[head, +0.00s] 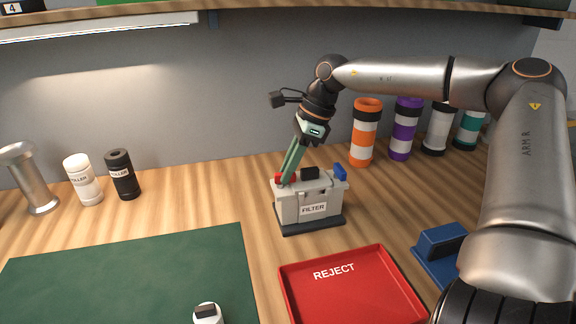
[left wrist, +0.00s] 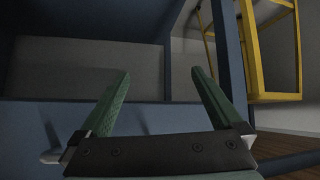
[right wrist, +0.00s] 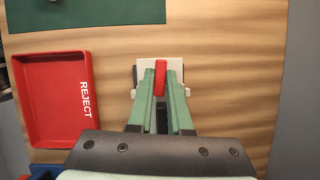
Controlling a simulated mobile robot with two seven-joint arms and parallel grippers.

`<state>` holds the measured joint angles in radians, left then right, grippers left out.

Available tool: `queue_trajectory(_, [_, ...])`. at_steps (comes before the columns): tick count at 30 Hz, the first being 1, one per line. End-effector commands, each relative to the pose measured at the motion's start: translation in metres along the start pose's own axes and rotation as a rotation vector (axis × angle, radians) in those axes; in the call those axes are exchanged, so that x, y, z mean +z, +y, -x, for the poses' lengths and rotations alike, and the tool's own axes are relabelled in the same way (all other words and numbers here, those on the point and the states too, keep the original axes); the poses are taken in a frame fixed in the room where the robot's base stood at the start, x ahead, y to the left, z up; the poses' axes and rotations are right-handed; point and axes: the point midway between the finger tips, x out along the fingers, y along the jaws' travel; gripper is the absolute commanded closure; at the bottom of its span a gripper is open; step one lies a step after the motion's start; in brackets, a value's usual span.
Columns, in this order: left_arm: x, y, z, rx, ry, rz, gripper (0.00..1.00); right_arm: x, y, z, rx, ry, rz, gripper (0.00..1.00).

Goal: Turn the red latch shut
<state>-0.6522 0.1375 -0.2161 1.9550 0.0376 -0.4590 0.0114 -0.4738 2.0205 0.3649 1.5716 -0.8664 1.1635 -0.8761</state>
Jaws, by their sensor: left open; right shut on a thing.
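The grey filter box (head: 311,206) stands upright on the wooden bench on a dark base, its "FILTER" label facing me. The red latch (head: 279,178) is at the left end of its top, and a blue latch (head: 341,172) is at the right end. My right gripper (head: 286,180) reaches down from above and is shut on the red latch. In the right wrist view the red latch (right wrist: 161,78) lies between the two green fingers (right wrist: 160,92). My left gripper (left wrist: 158,85) is open and empty in its wrist view, and is out of the head view.
A red REJECT tray (head: 350,290) lies in front of the filter box. A green mat (head: 130,275) is at left. Several striped tubes, including an orange one (head: 365,135), stand behind right. A blue block (head: 440,245) sits under my right arm.

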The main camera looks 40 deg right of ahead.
Motion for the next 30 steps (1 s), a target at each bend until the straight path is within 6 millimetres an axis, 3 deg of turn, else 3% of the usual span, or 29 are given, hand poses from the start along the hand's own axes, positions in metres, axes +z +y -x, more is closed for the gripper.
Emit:
queue_trajectory(9, [-0.0004,0.0006,0.0010,0.000,0.000,0.002,0.00,-0.0005,-0.0021,-0.0003,0.042,0.004,0.105,1.00])
queue_trajectory(25, [-0.0020,0.0017,0.0017,0.003,0.002,0.002,0.00,-0.0004,-0.0019,-0.0003,0.051,0.004,0.124,1.00])
queue_trajectory(26, [-0.0020,0.0017,0.0017,0.003,0.002,0.002,0.00,-0.0004,-0.0019,-0.0003,0.051,0.004,0.124,0.79])
queue_trajectory(30, [-0.0020,0.0020,0.0018,0.003,0.002,0.002,0.00,-0.0003,-0.0020,-0.0003,0.050,0.003,0.123,0.64])
